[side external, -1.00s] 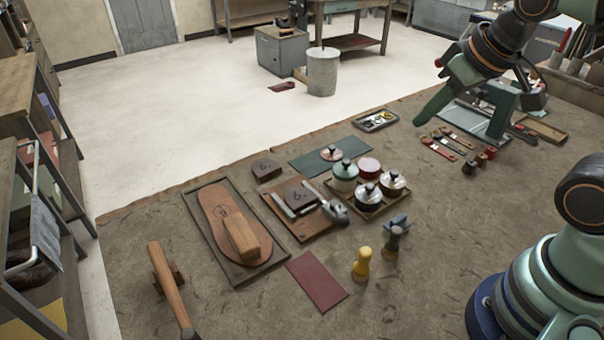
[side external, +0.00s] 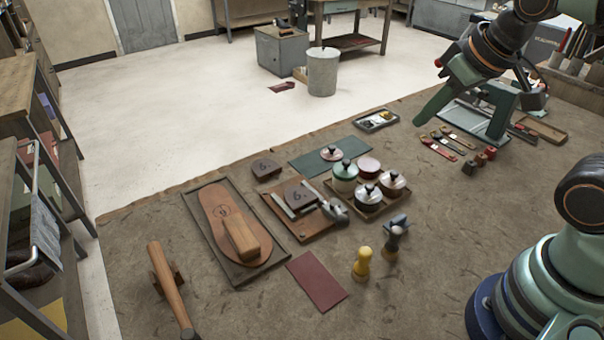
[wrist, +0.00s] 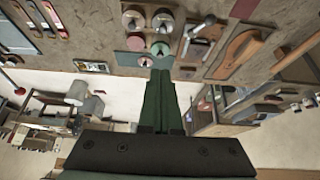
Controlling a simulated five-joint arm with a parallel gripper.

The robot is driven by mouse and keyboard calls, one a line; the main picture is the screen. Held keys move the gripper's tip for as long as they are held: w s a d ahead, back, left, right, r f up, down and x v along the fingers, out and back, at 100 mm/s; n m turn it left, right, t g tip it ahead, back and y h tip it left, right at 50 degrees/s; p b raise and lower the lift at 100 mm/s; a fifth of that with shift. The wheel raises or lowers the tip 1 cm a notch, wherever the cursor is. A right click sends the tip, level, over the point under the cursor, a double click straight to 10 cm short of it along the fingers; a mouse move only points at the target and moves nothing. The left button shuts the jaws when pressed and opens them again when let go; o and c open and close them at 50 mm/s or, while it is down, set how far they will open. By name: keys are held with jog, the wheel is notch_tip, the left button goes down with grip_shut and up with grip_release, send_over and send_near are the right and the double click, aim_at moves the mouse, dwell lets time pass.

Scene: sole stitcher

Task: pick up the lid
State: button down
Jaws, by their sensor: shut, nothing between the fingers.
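A loose lid (side external: 332,153), pale with a dark knob, lies on the green mat (side external: 305,163) behind the jars. It also shows in the wrist view (wrist: 146,62), just beyond my fingertips in the picture. Beside it, a wooden tray (side external: 373,213) holds a green jar (side external: 344,184) with a lid on, two more lidded jars (side external: 367,203) (side external: 392,190) and a reddish jar (side external: 369,167) without a knobbed lid. My gripper (side external: 419,121) is shut and empty, raised above the bench to the right of the lid. Its green fingers also show in the wrist view (wrist: 161,73).
A small parts tray (side external: 375,121) lies behind the jars. Red-handled tools (side external: 440,147) and a green stand (side external: 500,105) are to the right. Yellow (side external: 362,264) and dark (side external: 391,245) knobbed tools stand in front. A sole board (side external: 235,270) lies left.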

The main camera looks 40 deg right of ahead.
jog(key=c, duration=1.5)
grip_release()
jog(key=shift+c, duration=0.2)
jog(key=o, duration=1.5)
jog(key=shift+o, duration=0.2)
jog(key=m+g, duration=0.6)
jog(key=m, duration=1.9)
send_over(333, 146)
notch_tip(333, 146, down, 13)
jog(key=f, duration=0.6)
jog(key=shift+s, duration=0.25)
jog(key=shift+w+a+f, duration=0.1)
jog(key=shift+f, duration=1.3)
jog(key=shift+w+f, duration=0.1)
jog(key=shift+f, duration=1.25)
